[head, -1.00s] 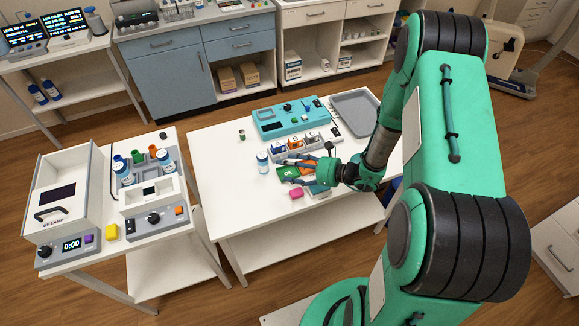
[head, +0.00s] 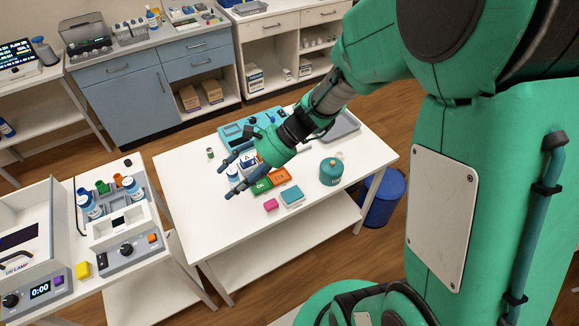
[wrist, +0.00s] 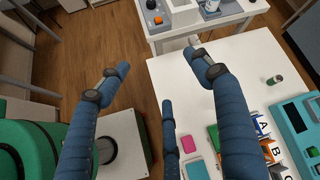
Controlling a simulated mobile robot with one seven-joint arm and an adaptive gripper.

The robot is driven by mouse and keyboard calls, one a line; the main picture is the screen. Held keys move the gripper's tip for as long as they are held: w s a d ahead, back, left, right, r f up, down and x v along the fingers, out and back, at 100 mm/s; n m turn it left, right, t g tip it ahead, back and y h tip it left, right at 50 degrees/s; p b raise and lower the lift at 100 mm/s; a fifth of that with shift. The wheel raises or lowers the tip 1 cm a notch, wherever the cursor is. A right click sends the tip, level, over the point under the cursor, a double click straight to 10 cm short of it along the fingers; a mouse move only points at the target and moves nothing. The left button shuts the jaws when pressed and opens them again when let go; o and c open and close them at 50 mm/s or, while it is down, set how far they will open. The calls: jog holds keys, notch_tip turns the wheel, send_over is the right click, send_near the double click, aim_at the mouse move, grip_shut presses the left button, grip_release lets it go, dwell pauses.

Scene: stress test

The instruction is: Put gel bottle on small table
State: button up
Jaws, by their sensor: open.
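Similar bottles (head: 130,187) stand in a rack on the small table at left (head: 128,277). In the wrist view the open fingers (wrist: 158,75) spread over the table edge and floor.
Close to the gripper are a green box (head: 261,186), a pink block (head: 271,205), a teal block (head: 292,196) and a labelled bin row (head: 250,161). A teal canister (head: 331,171) stands farther right.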

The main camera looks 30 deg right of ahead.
jog(key=s+d+r+n+t+h, duration=0.1)
jog(key=s+d+r+n+h, duration=0.2)
jog(key=s+r+n+h, duration=0.2)
jog(key=s+d+r+n+t+h, duration=0.2)
jog(key=s+d+r+n+h, duration=0.2)
jog(key=s+r+n, duration=0.4)
jog(key=s+r+h, duration=0.1)
jog(key=s+r, duration=0.2)
jog(key=r, duration=0.2)
jog(key=shift+s+d, duration=0.15)
jog(key=shift+s, duration=0.15)
jog(key=shift+c, duration=0.9)
